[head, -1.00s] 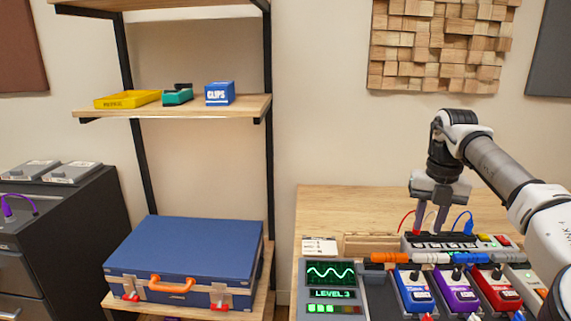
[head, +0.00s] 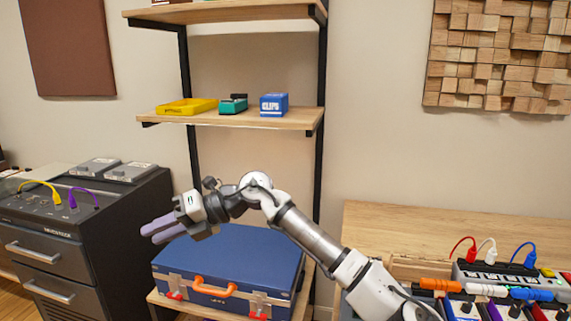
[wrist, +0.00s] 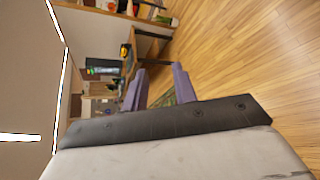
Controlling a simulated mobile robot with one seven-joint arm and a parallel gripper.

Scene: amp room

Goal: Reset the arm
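My gripper (head: 160,229) is at the end of my arm, raised in front of the shelf and pointing left in the head view. Its two purple-grey fingers are apart, with nothing between them. It also shows in the wrist view (wrist: 159,84), with open room and wood floor beyond the fingertips. My arm bends at the elbow in front of the blue case and hides part of the case's top.
A blue case (head: 230,258) with an orange handle lies on the low shelf. Above it, a shelf (head: 230,117) holds a yellow tray (head: 187,106) and a blue clips box (head: 273,104). A dark cabinet (head: 88,230) stands left; a desk (head: 420,225) with pedals and cables stands right.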

